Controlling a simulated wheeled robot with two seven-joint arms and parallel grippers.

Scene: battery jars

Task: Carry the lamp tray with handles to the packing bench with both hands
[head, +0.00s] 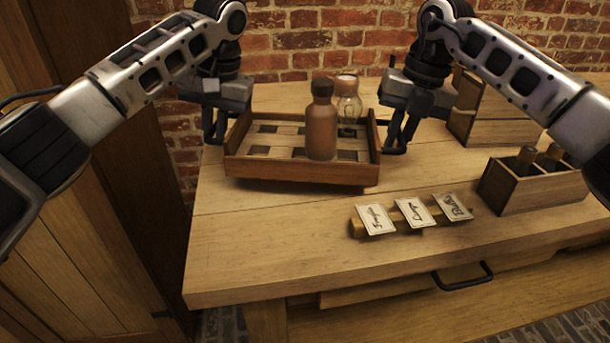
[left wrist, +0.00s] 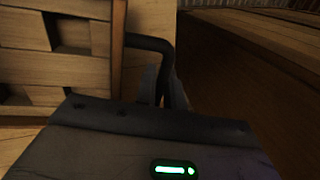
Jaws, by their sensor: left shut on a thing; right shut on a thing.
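The lamp tray (head: 300,171) is a shallow wooden tray with square slots, over the left part of the wooden bench (head: 255,230). A brown bottle-like jar (head: 321,125) and a clear glass lamp or jar (head: 347,104) stand upright in it. My left gripper (head: 213,138) is shut on the tray's left handle, and my right gripper (head: 397,146) is shut at its right end, where the handle is mostly hidden. In the left wrist view the dark handle (left wrist: 150,42) runs from the tray's side into the jaws. I cannot tell whether the tray touches the bench top.
Several handwritten cards (head: 414,212) stand on a wooden strip near the bench's front. A divided wooden box (head: 530,188) with dark bottles is at right, with a larger wooden box (head: 480,112) behind. A brick wall closes the back; a wooden cabinet (head: 100,200) stands at left.

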